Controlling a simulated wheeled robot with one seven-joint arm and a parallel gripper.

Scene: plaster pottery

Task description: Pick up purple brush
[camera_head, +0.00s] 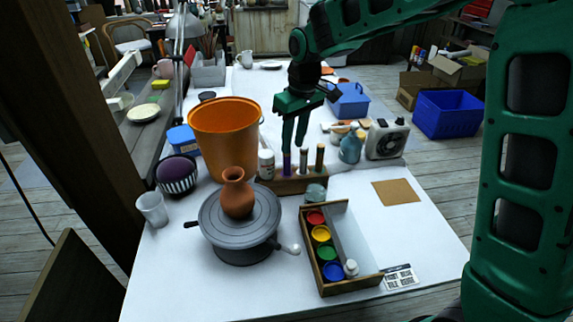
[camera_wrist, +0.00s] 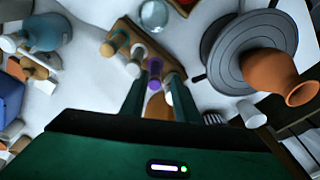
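In the wrist view the purple brush (camera_wrist: 154,78) shows between the two fingers of my gripper (camera_wrist: 157,80), with no clear contact on either side. The brush's lower part is hidden in the holder.
A clay vase (camera_head: 237,192) on a grey pottery wheel (camera_head: 212,218) and a paint box (camera_head: 336,284) are in front. A blue jug (camera_head: 350,149) stands to the right.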

